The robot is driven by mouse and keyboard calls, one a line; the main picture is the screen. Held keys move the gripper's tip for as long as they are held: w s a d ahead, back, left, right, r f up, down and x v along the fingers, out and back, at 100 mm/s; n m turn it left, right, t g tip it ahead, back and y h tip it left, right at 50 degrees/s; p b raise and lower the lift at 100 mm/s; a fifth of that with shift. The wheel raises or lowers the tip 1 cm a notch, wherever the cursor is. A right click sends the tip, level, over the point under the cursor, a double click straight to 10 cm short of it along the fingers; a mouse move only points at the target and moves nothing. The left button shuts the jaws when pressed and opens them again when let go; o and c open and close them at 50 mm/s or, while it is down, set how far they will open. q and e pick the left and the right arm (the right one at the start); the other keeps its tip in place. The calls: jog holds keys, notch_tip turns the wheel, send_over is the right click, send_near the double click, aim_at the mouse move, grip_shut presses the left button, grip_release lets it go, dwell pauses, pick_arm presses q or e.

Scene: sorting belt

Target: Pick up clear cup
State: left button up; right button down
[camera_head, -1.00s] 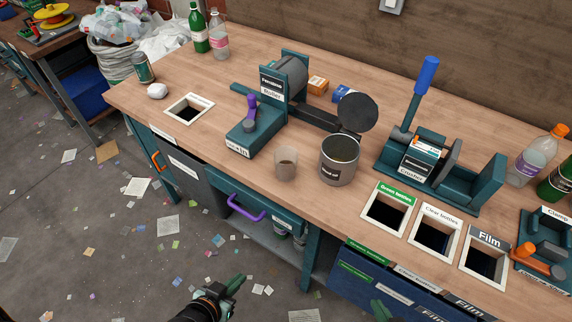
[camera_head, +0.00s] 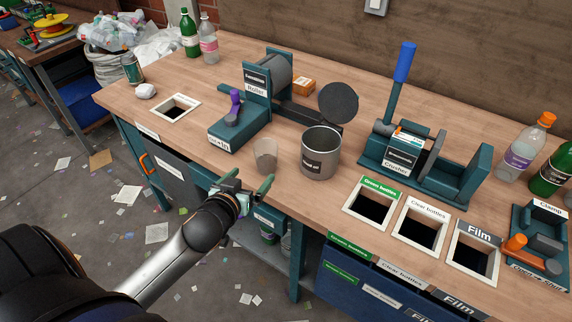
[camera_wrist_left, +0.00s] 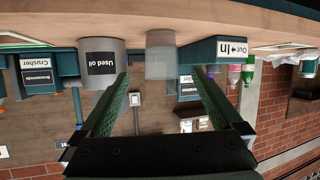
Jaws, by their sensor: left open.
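The clear cup (camera_head: 265,155) stands upright near the front edge of the bench, just left of the grey "Used oil" can (camera_head: 320,155). It also shows in the left wrist view (camera_wrist_left: 160,54), which is upside down; there it lies ahead, in the gap between my fingertips. My left gripper (camera_head: 248,184) is open and empty at the bench's front edge, close in front of the cup. Its two green fingers spread apart in the left wrist view (camera_wrist_left: 160,85). My right gripper is out of view.
The teal roller machine (camera_head: 240,115) stands behind and left of the cup. The crusher (camera_head: 420,160) and the framed slots for green bottles (camera_head: 347,205), clear bottles (camera_head: 398,228) and film (camera_head: 453,250) are to the right. A purple-handled lever (camera_head: 235,103) is nearby.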

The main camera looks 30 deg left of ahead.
pick_arm(q)
send_near(270, 151)
jog(key=shift+w+a+f, duration=0.25)
jog(key=shift+w+f, duration=0.6)
jog(key=shift+f, duration=0.25)
jog(key=shift+x, duration=2.65)
jog(key=shift+c, duration=0.2)
jog(key=shift+d+r, duration=0.1)
jog(key=c, duration=1.3)
jog(key=shift+r, duration=0.1)
jog(key=shift+r, duration=0.65)
jog(key=shift+s+d+r+p, duration=0.2)
jog(key=shift+s+d+r, duration=0.9)
jog(key=shift+s+r, duration=0.85)
jog(key=shift+s+d+r+p, duration=0.2)
jog(key=shift+s+d+r, duration=0.85)
jog(key=shift+s+r, duration=0.95)
jog(key=shift+s+d+r+p, duration=0.2)
jog(key=shift+s+d+r, duration=0.9)
jog(key=shift+s+r, duration=0.85)
